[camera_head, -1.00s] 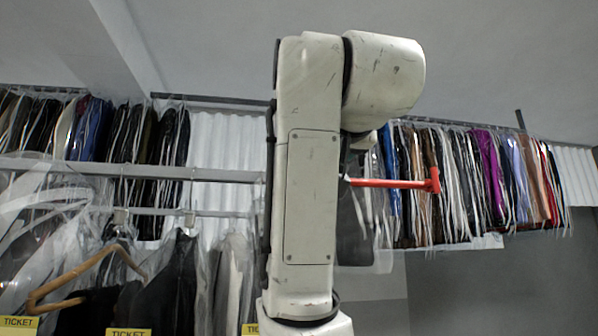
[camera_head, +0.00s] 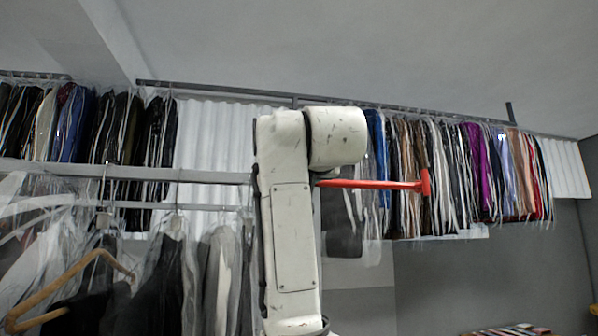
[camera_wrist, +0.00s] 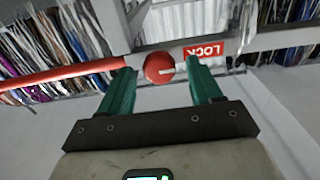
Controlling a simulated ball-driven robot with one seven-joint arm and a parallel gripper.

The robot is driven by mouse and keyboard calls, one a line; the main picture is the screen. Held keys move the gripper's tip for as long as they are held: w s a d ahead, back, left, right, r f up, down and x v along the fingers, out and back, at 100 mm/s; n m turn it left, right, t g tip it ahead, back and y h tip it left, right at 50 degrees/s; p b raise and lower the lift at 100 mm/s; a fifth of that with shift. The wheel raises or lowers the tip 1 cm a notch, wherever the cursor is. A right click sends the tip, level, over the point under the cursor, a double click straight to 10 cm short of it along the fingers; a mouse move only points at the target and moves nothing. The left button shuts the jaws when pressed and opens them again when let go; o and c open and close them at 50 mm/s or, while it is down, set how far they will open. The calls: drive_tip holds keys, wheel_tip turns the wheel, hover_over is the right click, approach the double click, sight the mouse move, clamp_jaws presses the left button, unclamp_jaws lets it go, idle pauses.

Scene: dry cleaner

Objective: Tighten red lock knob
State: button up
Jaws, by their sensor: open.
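The red lock knob (camera_wrist: 159,68) is a round red disc with a pale bar, seen in the wrist view beside a red sign reading LOCK (camera_wrist: 203,50). My gripper (camera_wrist: 160,72) is open, with a green finger on each side of the knob in that view. I cannot tell whether either finger touches it. A long red bar (camera_wrist: 65,74) runs leftward from near the left finger. In the head view a red bar with a crosspiece at its end (camera_head: 370,184) sticks out to the right of my arm. The knob and gripper are hidden there behind my arm.
A grey rail (camera_head: 130,172) crosses the left side, with bagged garments (camera_head: 215,270) and a wooden hanger (camera_head: 75,280) below it. A farther rack of bagged clothes (camera_head: 460,180) spans the back. The grey wall at lower right (camera_head: 440,275) is clear.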

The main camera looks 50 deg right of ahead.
drive_tip(key=c, duration=1)
drive_tip(key=shift+m, duration=0.3)
drive_tip(key=shift+s+d+f+m, duration=0.1)
drive_tip(key=shift+f+m, duration=0.05)
drive_tip(key=shift+m, duration=4.15)
drive_tip(key=shift+d+f+m, duration=0.1)
drive_tip(key=shift+m, duration=4.2)
